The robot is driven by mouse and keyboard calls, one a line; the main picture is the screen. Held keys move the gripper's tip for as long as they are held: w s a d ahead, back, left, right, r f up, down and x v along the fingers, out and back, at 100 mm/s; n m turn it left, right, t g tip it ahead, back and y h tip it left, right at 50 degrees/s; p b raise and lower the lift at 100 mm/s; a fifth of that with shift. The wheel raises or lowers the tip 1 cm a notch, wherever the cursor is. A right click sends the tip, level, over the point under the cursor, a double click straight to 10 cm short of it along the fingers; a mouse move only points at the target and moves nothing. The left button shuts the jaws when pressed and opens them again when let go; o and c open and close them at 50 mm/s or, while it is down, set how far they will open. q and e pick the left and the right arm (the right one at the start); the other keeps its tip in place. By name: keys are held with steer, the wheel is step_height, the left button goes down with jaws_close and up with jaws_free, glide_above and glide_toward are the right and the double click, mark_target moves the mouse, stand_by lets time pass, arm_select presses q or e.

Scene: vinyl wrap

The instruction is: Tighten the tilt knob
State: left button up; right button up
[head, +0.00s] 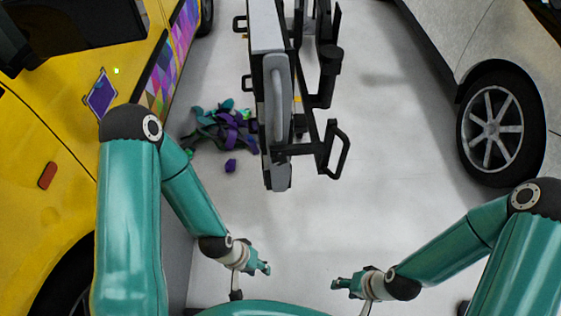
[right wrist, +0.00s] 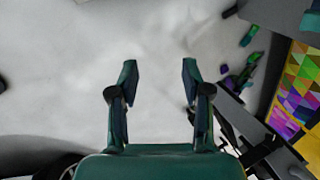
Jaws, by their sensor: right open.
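A tall stand with a grey panel (head: 270,45) and a black frame (head: 308,125) stands ahead of me, near the middle of the head view. A black cylindrical part (head: 330,55) sits on the frame's right side; I cannot tell whether it is the tilt knob. My left gripper (head: 266,269) is low in the head view, in front of the stand and apart from it; its finger opening is too small to judge. My right gripper (head: 337,284) is to its right, also apart from the stand. In the right wrist view, the right gripper (right wrist: 157,75) is open and empty.
A yellow car (head: 60,130) with a colourful patterned wrap is on the left. A silver car (head: 470,45) is on the right. Purple and teal scraps (head: 222,128) lie on the floor left of the stand. The pale floor (head: 395,170) right of the stand is clear.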

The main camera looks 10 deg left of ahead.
steer(key=shift+o, duration=2.3)
steer(key=shift+w+n, duration=0.15)
steer(key=shift+n, duration=0.15)
steer(key=w+d+n+t+h+b, duration=0.2)
steer(key=w+n+t+b, duration=0.15)
steer(key=w, duration=0.55)
steer(key=w+d+n+t+h+b, duration=0.2)
steer(key=w+t+b, duration=0.25)
steer(key=w, duration=0.35)
steer(key=n+t+y+b, duration=0.6)
steer(key=t+b, duration=0.2)
steer(key=b, duration=2.8)
glide_toward(280, 162)
steer(key=x, duration=0.9)
steer(key=shift+w+a, duration=0.1)
steer(key=shift+w, duration=0.2)
